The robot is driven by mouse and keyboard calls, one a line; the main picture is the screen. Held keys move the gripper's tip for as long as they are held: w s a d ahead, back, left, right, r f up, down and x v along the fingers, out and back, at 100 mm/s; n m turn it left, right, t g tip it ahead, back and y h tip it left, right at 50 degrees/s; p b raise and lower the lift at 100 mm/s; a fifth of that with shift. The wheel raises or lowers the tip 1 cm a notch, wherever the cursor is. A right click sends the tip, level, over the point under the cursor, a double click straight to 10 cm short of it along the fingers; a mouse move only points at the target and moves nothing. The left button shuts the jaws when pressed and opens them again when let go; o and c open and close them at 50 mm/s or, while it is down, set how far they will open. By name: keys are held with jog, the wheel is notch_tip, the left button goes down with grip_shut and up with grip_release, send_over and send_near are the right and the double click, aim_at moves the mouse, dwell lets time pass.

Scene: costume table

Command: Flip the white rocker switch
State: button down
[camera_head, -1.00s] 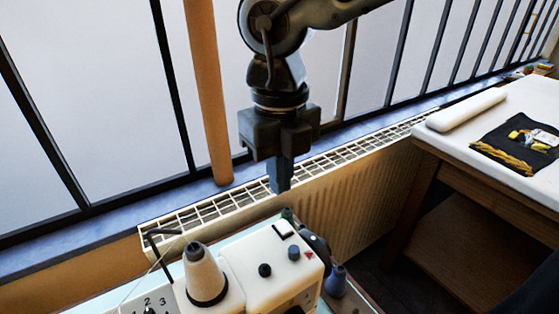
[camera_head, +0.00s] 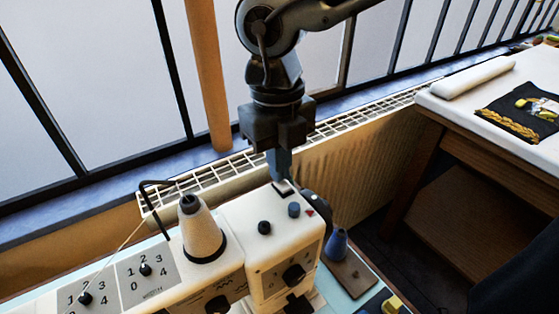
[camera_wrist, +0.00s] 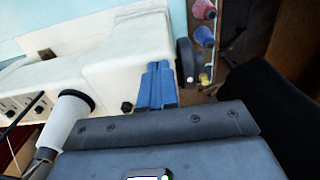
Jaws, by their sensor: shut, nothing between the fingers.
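The white rocker switch (camera_head: 285,188) sits in a dark frame on top of the sewing machine (camera_head: 240,230), near its back right corner. My gripper (camera_head: 281,176) points down with its blue-grey fingers together and empty. In the head view its tips overlap the back of the switch, and I cannot tell whether they touch it. In the wrist view the closed fingers (camera_wrist: 157,72) are over the white machine body, and the switch is hidden there.
A blue button (camera_head: 294,209) and a black knob (camera_head: 264,227) are close in front of the switch. A thread cone (camera_head: 200,230) stands to the left. Behind are the radiator (camera_head: 345,165) and window bars. A white table (camera_head: 500,95) is at the right.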

jog(key=shift+s+d+f, duration=0.1)
jog(key=shift+s, duration=0.05)
jog(key=shift+s+d+r, duration=0.3)
jog(key=shift+s+d, duration=0.05)
jog(key=shift+s, duration=0.2)
dwell(0.3)
notch_tip(320, 180, up, 14)
jog(key=w+a, duration=0.1)
jog(key=w, duration=0.1)
jog(key=shift+a, duration=0.15)
jog(key=shift+s+f, duration=0.1)
